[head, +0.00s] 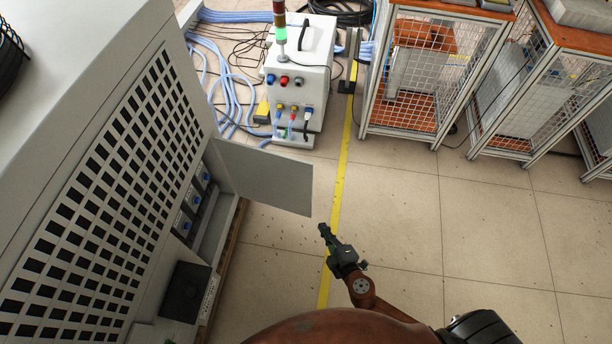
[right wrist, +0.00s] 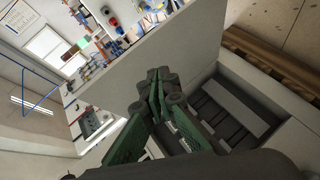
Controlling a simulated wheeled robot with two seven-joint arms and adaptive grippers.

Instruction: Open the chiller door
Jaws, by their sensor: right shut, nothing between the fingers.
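The chiller (head: 70,110) is a large grey cabinet with a perforated side, filling the left of the head view. Its door (head: 265,178) is a flat grey panel that stands swung out from the cabinet, over the floor. The opening shows blue-knobbed fittings (head: 192,205) inside. My right gripper (head: 323,230) is shut and empty, just right of and below the door's free edge in the head view. In the right wrist view its green fingers (right wrist: 158,85) are together in front of the grey door panel (right wrist: 190,48); contact cannot be told. My left gripper is out of view.
A white box with a green signal light (head: 300,70) stands at the back, with blue hoses on the floor beside it. Wire-mesh cages (head: 415,75) stand at the back right. A yellow floor line (head: 340,180) runs past the door.

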